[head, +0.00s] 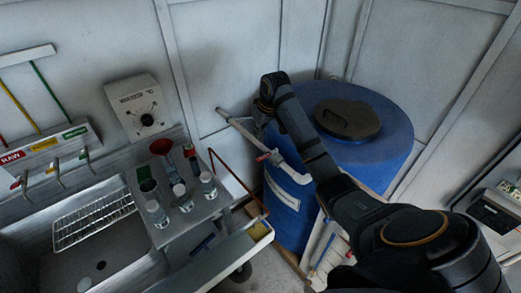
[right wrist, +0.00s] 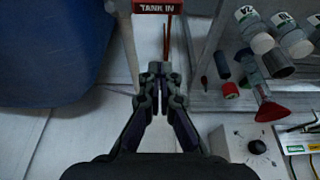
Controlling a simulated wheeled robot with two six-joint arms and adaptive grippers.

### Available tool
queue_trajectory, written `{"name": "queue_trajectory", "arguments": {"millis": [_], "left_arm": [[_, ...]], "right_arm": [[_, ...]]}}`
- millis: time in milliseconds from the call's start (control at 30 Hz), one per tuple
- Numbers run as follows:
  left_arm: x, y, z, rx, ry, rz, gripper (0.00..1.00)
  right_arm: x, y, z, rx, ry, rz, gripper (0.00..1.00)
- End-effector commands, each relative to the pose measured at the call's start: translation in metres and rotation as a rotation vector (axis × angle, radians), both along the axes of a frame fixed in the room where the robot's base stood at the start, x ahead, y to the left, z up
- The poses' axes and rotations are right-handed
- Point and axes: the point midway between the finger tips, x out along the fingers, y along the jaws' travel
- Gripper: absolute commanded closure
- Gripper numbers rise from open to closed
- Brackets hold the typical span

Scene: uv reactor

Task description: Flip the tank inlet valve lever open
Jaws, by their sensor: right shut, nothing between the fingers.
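The blue tank (head: 288,205) stands at centre right in the head view, with a dark lid (head: 347,118). A pale pipe (head: 240,128) runs down to its side. A small red piece (head: 263,157) on this pipe looks like the inlet valve lever; its exact position is hard to tell. In the right wrist view a red "TANK IN" label (right wrist: 157,8) is at the top edge. My right gripper (head: 266,104) is above the pipe, beside the tank. Its fingertips (right wrist: 158,76) are shut and empty, apart from the label in the picture. My left gripper is out of view.
A steel sink (head: 105,262) with a wire rack (head: 95,218) is at left. A shelf with several bottles (head: 180,195) and a red funnel (head: 161,147) adjoins it. A thin red rod (head: 238,180) stands between shelf and tank. A dial box (head: 138,107) is on the wall.

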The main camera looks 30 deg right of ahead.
Motion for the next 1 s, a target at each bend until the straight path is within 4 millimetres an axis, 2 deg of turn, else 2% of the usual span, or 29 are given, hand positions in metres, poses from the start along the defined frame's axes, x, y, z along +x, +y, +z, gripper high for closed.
{"name": "queue_trajectory", "arguments": {"millis": [133,300,400,500,667,1000], "left_arm": [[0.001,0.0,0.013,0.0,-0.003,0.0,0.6],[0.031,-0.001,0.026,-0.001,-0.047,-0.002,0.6],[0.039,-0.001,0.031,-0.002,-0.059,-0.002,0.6],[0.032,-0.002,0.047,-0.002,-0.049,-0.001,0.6],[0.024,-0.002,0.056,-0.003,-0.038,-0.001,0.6],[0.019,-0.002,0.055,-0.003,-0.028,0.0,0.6]], "right_arm": [[0.009,0.002,-0.025,0.004,0.006,0.0,1.0],[0.021,0.003,-0.061,0.003,0.006,0.0,1.0],[0.028,0.004,-0.08,0.003,0.004,0.0,1.0],[0.01,0.0,-0.077,-0.004,0.004,0.002,1.0],[-0.007,-0.001,-0.08,-0.002,0.002,0.0,1.0],[-0.012,0.0,-0.082,0.0,0.001,0.001,1.0]]}}
